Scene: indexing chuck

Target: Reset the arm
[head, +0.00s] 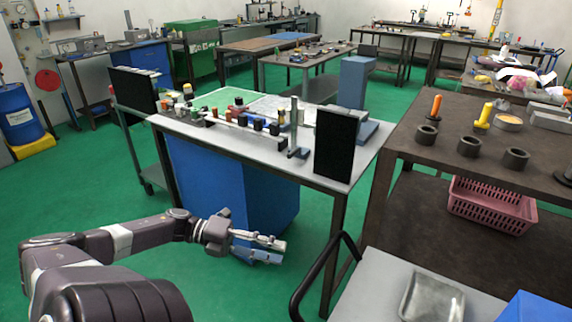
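My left arm (150,232) comes in from the lower left and reaches to the right, low over the green floor. My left gripper (283,251) is at its end, in front of the blue cabinet (215,185) under the grey workbench. Its two fingers point right with a gap between them, and nothing shows between them. It is below the level of the bench top and looks apart from the bench. My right arm and gripper are not in view.
The grey workbench (315,178) holds small parts, a stand and black panels. A brown table (480,185) at right carries dark rings and a pink basket (492,205) below. A grey cart (385,285) with a black handle stands at lower right. Green floor (90,185) is clear at left.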

